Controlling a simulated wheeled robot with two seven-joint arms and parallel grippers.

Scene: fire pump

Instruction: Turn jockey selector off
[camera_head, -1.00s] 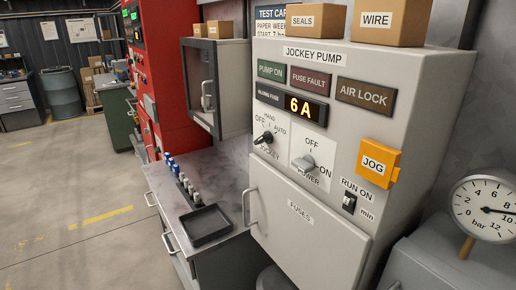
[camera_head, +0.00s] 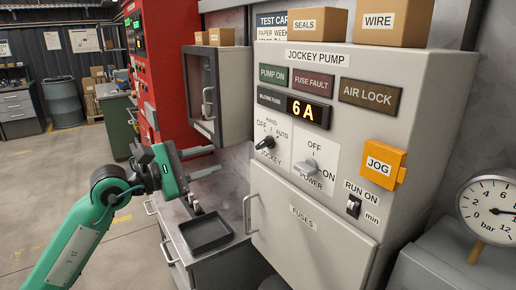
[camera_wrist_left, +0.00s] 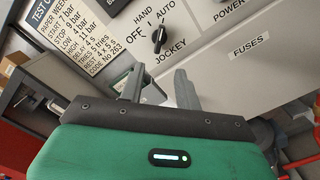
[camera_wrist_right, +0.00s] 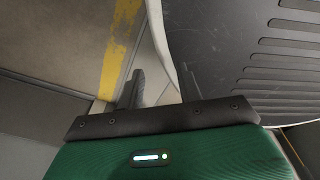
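The jockey selector (camera_head: 265,143) is a black knob on the grey jockey pump panel, with OFF, HAND and AUTO marked around it. It also shows in the left wrist view (camera_wrist_left: 159,40), where one end of its bar seems to lie toward AUTO. My left gripper (camera_head: 214,161) is left of the panel, apart from the knob. In the left wrist view its two fingers (camera_wrist_left: 159,78) are spread and empty, with the knob beyond them. My right gripper (camera_wrist_right: 160,78) shows only in its wrist view, open and empty.
The grey power knob (camera_head: 306,167) is right of the selector, and the orange JOG button (camera_head: 380,165) is further right. An open wall cabinet (camera_head: 203,90) stands behind my left gripper. A black tray (camera_head: 205,233) lies on the counter below. A pressure gauge (camera_head: 492,211) is at the right.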

